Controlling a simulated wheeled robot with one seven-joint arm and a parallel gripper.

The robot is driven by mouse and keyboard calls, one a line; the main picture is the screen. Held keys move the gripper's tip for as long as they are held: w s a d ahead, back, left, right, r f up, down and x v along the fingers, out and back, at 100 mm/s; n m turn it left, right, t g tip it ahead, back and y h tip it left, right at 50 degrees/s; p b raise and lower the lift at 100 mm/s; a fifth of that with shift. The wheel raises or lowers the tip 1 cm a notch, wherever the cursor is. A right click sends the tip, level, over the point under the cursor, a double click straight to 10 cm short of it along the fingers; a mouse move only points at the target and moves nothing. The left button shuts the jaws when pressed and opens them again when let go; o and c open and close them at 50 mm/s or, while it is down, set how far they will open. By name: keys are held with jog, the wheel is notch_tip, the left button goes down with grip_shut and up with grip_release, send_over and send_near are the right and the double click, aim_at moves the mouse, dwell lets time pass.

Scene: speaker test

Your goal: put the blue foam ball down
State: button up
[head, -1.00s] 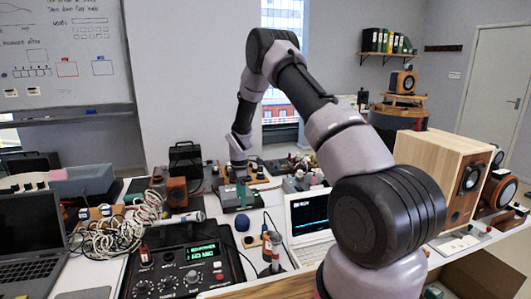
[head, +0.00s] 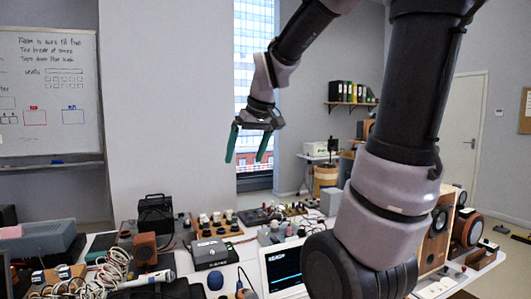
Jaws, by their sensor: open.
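My gripper (head: 246,160) has two teal fingers pointing down. They are spread apart with nothing between them. It hangs high above the table, well clear of the ball, in front of the window and wall.
A laptop with a lit screen (head: 284,270) stands right of the ball. A microphone (head: 148,278) and coiled white cable (head: 112,267) lie to the left. A black case (head: 156,214) and small orange speaker (head: 145,248) stand farther back. The air around my gripper is clear.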

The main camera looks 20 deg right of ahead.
jog(key=s+r+m+t, duration=0.2)
jog(key=s+m, duration=0.3)
jog(key=s, duration=0.7)
jog(key=shift+s+d+m, duration=0.2)
jog(key=shift+s+m, duration=0.05)
jog(key=shift+m, duration=0.05)
